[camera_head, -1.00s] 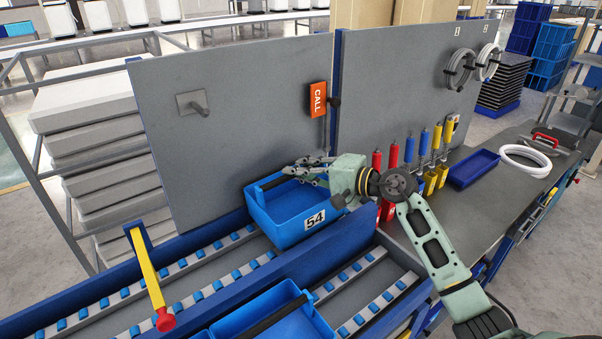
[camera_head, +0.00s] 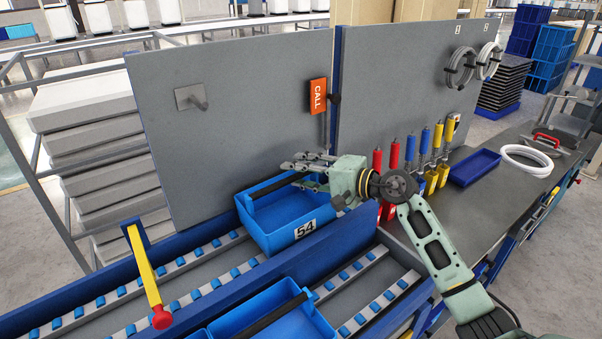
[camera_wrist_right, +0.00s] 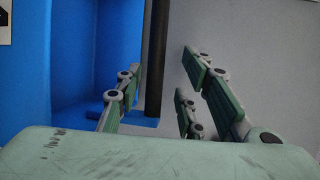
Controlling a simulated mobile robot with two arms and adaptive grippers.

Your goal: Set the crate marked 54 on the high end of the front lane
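The blue crate marked 54 (camera_head: 283,238) sits on the roller lane (camera_head: 190,290) nearest the grey panel, at that lane's right end. Its dark handle bar (camera_head: 272,186) spans its top. My right gripper (camera_head: 307,169) is at the crate's upper right, by the handle. In the right wrist view its fingers (camera_wrist_right: 160,95) are spread, with the dark handle bar (camera_wrist_right: 157,60) between them and not visibly pinched. The crate's blue inside (camera_wrist_right: 65,70) fills the left of that view. My left gripper is not in view.
Another blue crate with a dark handle (camera_head: 275,315) sits in the nearer lane, behind a blue divider (camera_head: 300,265). A yellow lever with a red knob (camera_head: 146,275) stands over the lanes at left. The grey panel (camera_head: 230,120) rises behind the crate.

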